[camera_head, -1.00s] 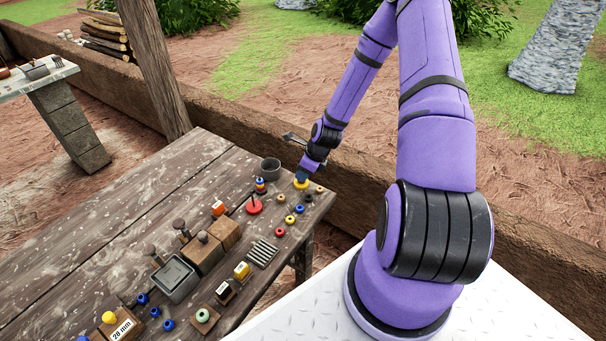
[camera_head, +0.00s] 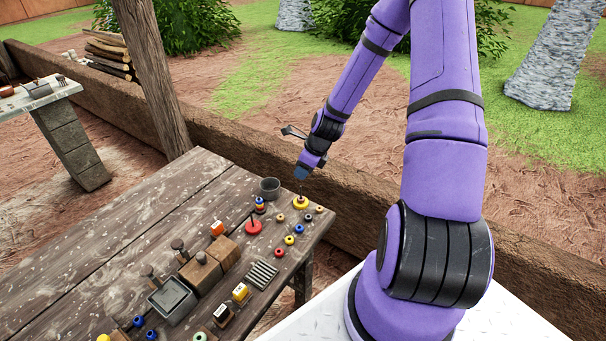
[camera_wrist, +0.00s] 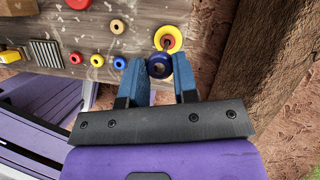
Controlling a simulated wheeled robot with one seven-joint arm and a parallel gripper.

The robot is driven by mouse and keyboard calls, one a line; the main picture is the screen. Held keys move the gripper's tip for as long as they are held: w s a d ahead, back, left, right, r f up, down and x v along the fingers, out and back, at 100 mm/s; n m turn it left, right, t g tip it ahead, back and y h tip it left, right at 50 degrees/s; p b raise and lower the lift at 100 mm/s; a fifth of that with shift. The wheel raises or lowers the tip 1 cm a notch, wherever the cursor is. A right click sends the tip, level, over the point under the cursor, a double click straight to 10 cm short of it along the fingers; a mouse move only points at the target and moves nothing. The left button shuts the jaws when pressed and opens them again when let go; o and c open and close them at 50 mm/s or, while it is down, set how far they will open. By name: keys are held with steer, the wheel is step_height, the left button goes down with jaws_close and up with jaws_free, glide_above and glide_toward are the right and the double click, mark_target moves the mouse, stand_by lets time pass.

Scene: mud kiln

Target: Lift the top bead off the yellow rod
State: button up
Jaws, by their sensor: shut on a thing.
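The yellow rod's stand (camera_head: 301,204) is at the table's far right corner, with a yellow round base. In the wrist view its yellow base (camera_wrist: 176,33) has a red bead (camera_wrist: 167,43) at its middle. My gripper (camera_head: 301,174) is raised above the stand, clear of it. In the wrist view my gripper (camera_wrist: 159,75) is shut on a dark blue bead (camera_wrist: 159,65), held between its blue fingertips. In the head view the held bead is too small to make out against the fingertips.
A red stand (camera_head: 254,228), a stack of beads (camera_head: 259,204) and a grey cup (camera_head: 270,188) stand left of the yellow stand. Several loose beads (camera_head: 289,240) lie in front of it. Wooden blocks (camera_head: 200,270) and a ribbed grey tray (camera_head: 262,274) are nearer. A low wall (camera_head: 350,190) runs behind.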

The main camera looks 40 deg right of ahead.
steer(key=o, duration=0.3)
steer(key=shift+c, duration=1)
steer(key=shift+r, duration=0.3)
